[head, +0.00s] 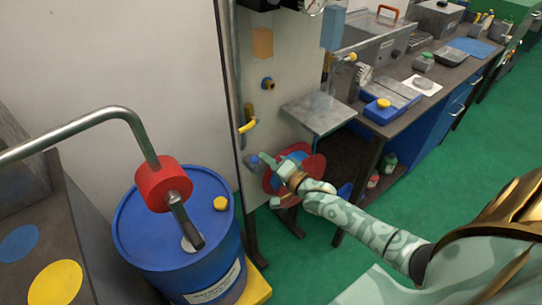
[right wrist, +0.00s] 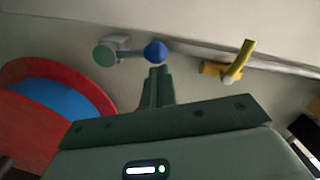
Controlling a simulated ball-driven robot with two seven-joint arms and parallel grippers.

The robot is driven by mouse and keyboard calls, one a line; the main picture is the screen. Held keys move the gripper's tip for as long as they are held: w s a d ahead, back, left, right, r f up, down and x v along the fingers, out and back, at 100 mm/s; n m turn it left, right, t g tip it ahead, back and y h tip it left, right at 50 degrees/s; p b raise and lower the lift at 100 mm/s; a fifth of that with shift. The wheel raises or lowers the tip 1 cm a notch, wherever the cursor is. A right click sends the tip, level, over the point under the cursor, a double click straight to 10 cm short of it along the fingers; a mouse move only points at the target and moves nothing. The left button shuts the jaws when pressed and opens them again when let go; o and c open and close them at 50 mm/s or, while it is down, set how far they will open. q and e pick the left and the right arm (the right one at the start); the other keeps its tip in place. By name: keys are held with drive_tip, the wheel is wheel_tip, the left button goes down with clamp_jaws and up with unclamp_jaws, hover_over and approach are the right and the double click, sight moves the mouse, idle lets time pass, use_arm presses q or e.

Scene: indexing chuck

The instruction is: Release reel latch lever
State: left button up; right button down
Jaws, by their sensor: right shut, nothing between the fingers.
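The reel latch lever shows in the right wrist view as a short dark arm with a blue knob (right wrist: 155,51) at one end and a round green-grey pivot (right wrist: 105,53) at the other. In the head view the blue knob (head: 254,160) is small, on the panel beside the reel. The reel (head: 315,166) has red flanges and a blue middle; it also shows at the left of the right wrist view (right wrist: 48,98). My right gripper (head: 267,159) is shut and empty, its fingertips (right wrist: 158,70) just below the knob in the wrist picture; contact cannot be told. My left gripper is out of view.
A yellow-handled lever (head: 247,126) sits on the panel above the latch; the right wrist view shows it (right wrist: 236,66) right of the knob. A grey shelf (head: 318,112) juts out above the reel. A blue drum (head: 185,262) stands left. Green floor (head: 400,190) is open at right.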

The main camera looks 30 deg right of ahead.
sight(255, 169)
drive_tip(key=a+n+p, duration=0.2)
drive_tip(key=n, duration=0.1)
drive_tip(key=shift+s+a+r+p, duration=0.1)
drive_tip(key=shift+a+r+p, duration=0.1)
drive_tip(key=shift+p, duration=0.1)
drive_tip(key=n, duration=0.1)
drive_tip(key=a+n+p, duration=0.1)
drive_tip(key=shift+s+a+f+n, duration=0.1)
drive_tip(key=shift+a+f+n, duration=0.15)
drive_tip(key=shift+f+n, duration=0.15)
drive_tip(key=shift+a+f, duration=0.1)
drive_tip(key=shift+a, duration=0.15)
drive_tip(key=shift+a+f, duration=0.1)
